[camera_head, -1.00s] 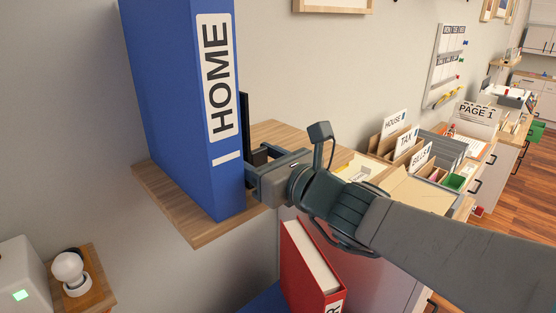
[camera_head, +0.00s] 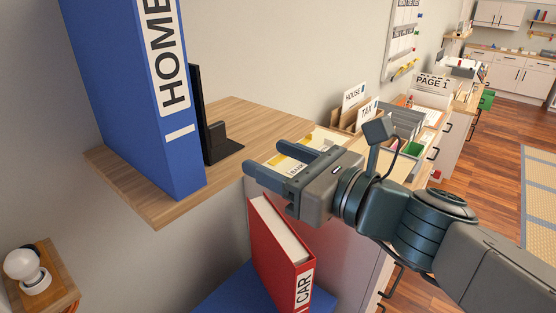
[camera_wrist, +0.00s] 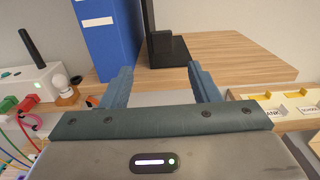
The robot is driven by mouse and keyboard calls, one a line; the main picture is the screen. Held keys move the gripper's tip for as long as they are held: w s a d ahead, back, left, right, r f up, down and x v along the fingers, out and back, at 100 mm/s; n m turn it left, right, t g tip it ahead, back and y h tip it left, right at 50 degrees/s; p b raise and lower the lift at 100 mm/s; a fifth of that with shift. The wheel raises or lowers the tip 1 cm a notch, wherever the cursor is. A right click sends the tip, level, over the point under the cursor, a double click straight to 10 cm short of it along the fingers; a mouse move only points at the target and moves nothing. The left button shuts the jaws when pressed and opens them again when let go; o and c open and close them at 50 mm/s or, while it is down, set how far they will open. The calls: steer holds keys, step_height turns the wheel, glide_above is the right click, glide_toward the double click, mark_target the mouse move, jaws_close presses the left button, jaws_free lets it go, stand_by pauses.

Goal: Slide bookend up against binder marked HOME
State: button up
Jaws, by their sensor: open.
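The blue binder marked HOME (camera_head: 125,95) stands upright on a wooden shelf (camera_head: 270,118); it also shows in the wrist view (camera_wrist: 104,40). The black bookend (camera_head: 217,138) stands on the shelf just right of the binder, its upright plate close to the binder's side and its base reaching right. In the wrist view the bookend (camera_wrist: 162,45) shows a narrow strip between its plate and the binder; I cannot tell if they touch lower down. My gripper (camera_head: 288,162) is open and empty, in front of the shelf edge and apart from the bookend.
A red binder marked CAR (camera_head: 277,250) stands below the shelf on a blue surface. Folders marked HOUSE and TAX (camera_head: 362,108) are at the right. A white bulb (camera_head: 27,270) sits at lower left. The shelf right of the bookend is clear.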

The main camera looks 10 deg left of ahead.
steer(key=shift+d, duration=0.1)
steer(key=c, duration=0.7)
steer(key=shift+w+n+b, duration=0.35)
steer(key=shift+n+b, duration=0.25)
steer(key=shift+b, duration=0.05)
jaws_close()
steer(key=w+d+n+g+y+b, duration=0.3)
steer(key=w+n+b, duration=0.8)
steer(key=n, duration=0.9)
steer(key=shift+g+h, duration=0.6)
steer(key=shift+h, duration=0.1)
steer(key=x, duration=0.2)
steer(key=s+x, duration=0.1)
steer(key=x, duration=0.2)
steer(key=p+x, duration=0.1)
steer(key=x, duration=0.2)
steer(key=shift+s+a+f, duration=0.15)
steer(key=shift+s, duration=0.05)
steer(key=shift+s+a, duration=1.1)
steer(key=shift+s, duration=0.15)
steer(key=shift+s+a, duration=0.1)
steer(key=shift+s, duration=0.25)
steer(key=shift+a, duration=0.15)
